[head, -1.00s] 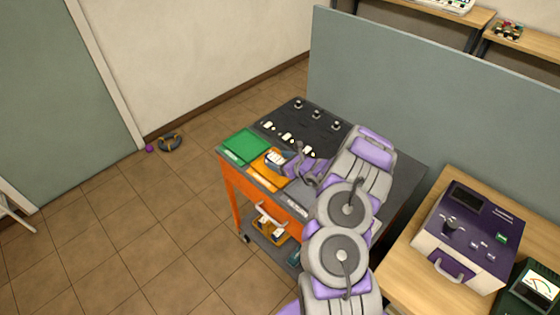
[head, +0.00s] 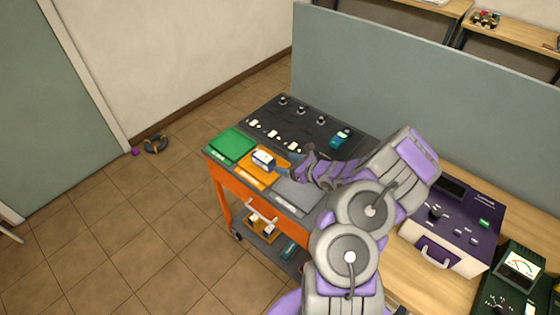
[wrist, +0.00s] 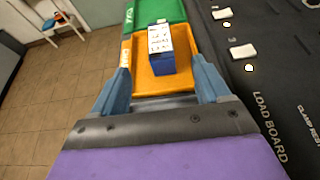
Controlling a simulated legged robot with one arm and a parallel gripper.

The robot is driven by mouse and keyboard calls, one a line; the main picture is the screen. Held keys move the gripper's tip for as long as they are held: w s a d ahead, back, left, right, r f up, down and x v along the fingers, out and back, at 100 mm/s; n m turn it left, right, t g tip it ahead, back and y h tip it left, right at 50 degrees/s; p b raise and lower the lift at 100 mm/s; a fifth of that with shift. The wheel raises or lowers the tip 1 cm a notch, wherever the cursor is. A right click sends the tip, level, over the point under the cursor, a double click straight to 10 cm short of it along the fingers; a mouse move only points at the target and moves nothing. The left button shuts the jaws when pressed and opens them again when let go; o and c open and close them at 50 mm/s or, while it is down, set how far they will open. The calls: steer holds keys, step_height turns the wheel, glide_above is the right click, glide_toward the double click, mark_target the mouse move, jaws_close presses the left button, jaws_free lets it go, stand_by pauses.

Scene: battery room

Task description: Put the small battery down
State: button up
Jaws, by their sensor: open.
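The small battery (head: 264,160), a blue block with a white label, stands on the orange tray (head: 246,178) on top of the cart. In the wrist view the battery (wrist: 161,50) stands on the orange tray (wrist: 143,78), with bare tray around it. My gripper (wrist: 157,82) is open, with its blue fingers apart to either side of the tray's near part. The battery is ahead of the fingertips and apart from them. In the head view my gripper (head: 285,168) is just right of the battery.
A green tray (head: 231,146) lies left of the orange one and a grey tray (head: 298,193) lies right. The black load board (head: 305,128) with knobs and white pieces is behind. A purple instrument (head: 455,225) and a green meter (head: 518,275) stand on the wooden bench at right.

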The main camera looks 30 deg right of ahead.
steer(key=a+r+n+g+y, duration=0.3)
steer(key=a+r+n+y, duration=0.5)
steer(key=a+r, duration=0.9)
steer(key=s+a+r+n+g, duration=0.3)
steer(key=s+a+n, duration=0.2)
steer(key=a+n, duration=0.15)
steer(key=s+a+r+n+g, duration=0.3)
steer(key=s+a+n, duration=0.2)
steer(key=a, duration=0.3)
steer(key=s+a+r+n+g+h, duration=0.1)
steer(key=s+a+n+g+h, duration=0.2)
steer(key=s, duration=0.5)
steer(key=s+r+n+g+h, duration=0.1)
steer(key=s+n+g+h, duration=0.1)
steer(key=s+n, duration=0.4)
steer(key=s+d+n+h, duration=0.3)
steer(key=s+d+h, duration=0.4)
steer(key=s+d, duration=0.4)
steer(key=s, duration=0.4)
steer(key=shift+r+g+h, duration=0.15)
steer(key=shift+g+h, duration=0.15)
